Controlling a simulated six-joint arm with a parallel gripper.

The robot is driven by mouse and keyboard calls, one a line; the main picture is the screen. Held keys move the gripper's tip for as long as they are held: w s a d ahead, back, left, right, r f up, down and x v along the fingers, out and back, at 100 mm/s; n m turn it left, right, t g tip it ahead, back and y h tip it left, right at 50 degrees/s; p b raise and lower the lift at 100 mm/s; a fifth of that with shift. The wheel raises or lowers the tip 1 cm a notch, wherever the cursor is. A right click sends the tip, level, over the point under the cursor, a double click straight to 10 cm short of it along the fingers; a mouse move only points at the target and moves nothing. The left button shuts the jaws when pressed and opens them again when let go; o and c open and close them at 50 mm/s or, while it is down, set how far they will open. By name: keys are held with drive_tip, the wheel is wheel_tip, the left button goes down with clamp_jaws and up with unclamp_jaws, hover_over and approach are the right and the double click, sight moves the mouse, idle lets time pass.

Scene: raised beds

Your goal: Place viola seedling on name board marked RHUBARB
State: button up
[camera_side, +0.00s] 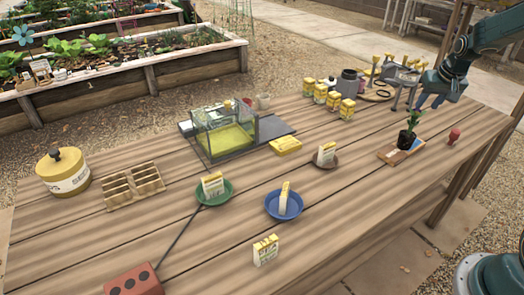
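The viola seedling (408,136) is a small green plant in a dark pot at the right of the table. It stands upright on a flat wooden board (390,154) that has a pale part and a blue part. I cannot read any lettering on the board, so I cannot tell whether it says RHUBARB. My gripper (407,103) is above and behind the seedling, apart from it. Its grey fingers look spread, with nothing seen between them.
A red object (454,136) stands right of the board. Seed packets stand in a green dish (227,193), a blue dish (270,207) and a brown dish (316,161). Several yellow packets (333,100) and a grey can (347,84) stand behind. The front right table is clear.

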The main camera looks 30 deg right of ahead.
idle(0.5)
drive_tip(key=s+a+r+n+t, duration=0.1)
drive_tip(key=s+a+r+n, duration=0.15)
drive_tip(key=a+r, duration=0.5)
drive_tip(key=s+a+r+n, duration=0.1)
drive_tip(key=s+a+r, duration=0.3)
drive_tip(key=a, duration=0.7)
drive_tip(key=s+a+n+t+y, duration=0.1)
drive_tip(key=s+a+n+y, duration=0.1)
drive_tip(key=s+a, duration=1.1)
drive_tip(key=s+n, duration=0.1)
drive_tip(key=s, duration=0.2)
drive_tip(key=shift+r+n+y, duration=0.2)
drive_tip(key=shift+n+y, duration=0.1)
drive_tip(key=shift+n, duration=0.05)
drive_tip(key=shift+o, duration=0.4)
